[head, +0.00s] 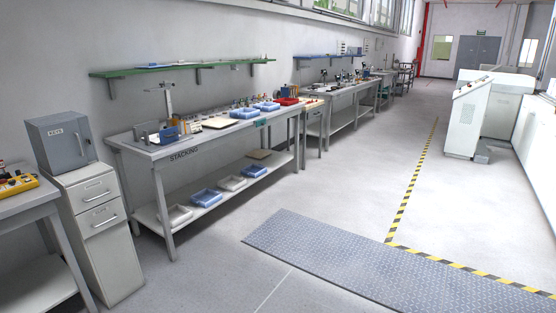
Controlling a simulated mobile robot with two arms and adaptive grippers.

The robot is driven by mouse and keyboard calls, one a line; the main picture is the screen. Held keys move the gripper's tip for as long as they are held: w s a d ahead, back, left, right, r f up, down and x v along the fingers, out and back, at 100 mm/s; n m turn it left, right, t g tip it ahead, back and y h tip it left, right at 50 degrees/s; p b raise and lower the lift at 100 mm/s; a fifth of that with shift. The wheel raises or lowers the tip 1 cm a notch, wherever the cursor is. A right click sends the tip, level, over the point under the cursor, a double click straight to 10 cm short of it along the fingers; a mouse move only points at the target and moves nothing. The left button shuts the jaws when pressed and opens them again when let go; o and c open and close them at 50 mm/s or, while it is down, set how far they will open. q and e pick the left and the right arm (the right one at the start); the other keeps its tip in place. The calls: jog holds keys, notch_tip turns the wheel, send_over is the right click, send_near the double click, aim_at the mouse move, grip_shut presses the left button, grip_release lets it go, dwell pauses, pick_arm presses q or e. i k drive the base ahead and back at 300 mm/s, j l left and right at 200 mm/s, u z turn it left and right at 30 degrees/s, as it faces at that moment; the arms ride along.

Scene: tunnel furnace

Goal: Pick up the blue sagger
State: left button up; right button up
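Several blue tray-like boxes show at the long grey bench marked STACKING, and I cannot tell which one is the blue sagger. On the bench top (190,141), one blue box (243,113) sits right of the middle, with another blue box (267,107) beside it. On the lower shelf, one blue box (206,198) sits towards the near end and another (257,171) farther along. Neither of my grippers is in view.
White boxes (178,214) (232,183) share the lower shelf, and a red box (288,101) is on the bench top. A grey cabinet (98,205) stands left of the bench. A patterned floor mat (340,255) lies in front.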

aim_at(264, 107)
jog(key=i, duration=4.6)
jog(key=i+z, duration=0.15)
jog(key=i, duration=0.45)
jog(key=i+j+z, duration=0.1)
jog(key=i, duration=0.5)
jog(key=i+j+z, duration=0.15)
jog(key=i, duration=0.45)
jog(key=i+j, duration=0.05)
jog(key=j, duration=0.05)
